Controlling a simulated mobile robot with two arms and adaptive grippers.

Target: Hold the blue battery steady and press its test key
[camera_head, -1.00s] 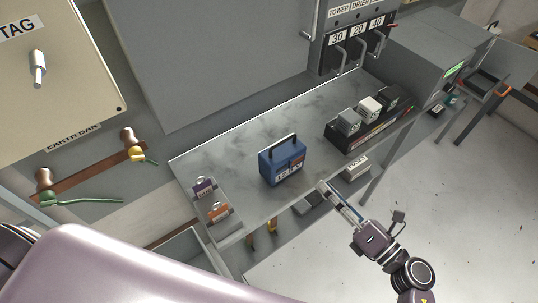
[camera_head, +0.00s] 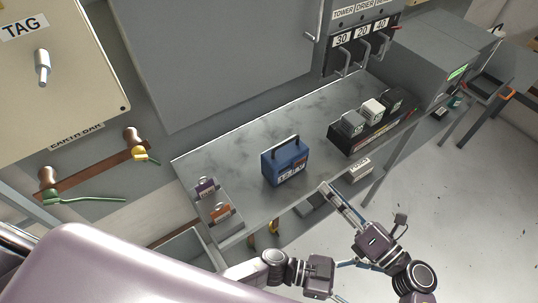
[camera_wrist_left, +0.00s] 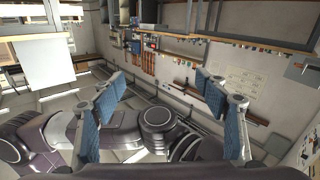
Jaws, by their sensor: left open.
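The blue battery (camera_head: 285,163) stands upright on the grey bench (camera_head: 246,145), with a black carry handle on top and a pale label on its front. I cannot make out its test key. My right gripper (camera_head: 325,187) is over the bench's front edge, right of the battery and apart from it. Its narrow fingers point toward the bench; their gap cannot be judged. My left gripper (camera_wrist_left: 160,88) is open and empty in the left wrist view, its blue-padded fingers wide apart. In the head view the left arm is low in front of the bench, away from the battery.
A black rack (camera_head: 371,133) with several small blocks stands on the bench at right. A tray (camera_head: 229,221) with purple (camera_head: 206,187) and orange (camera_head: 221,212) items is at its left end. The bench around the battery is clear.

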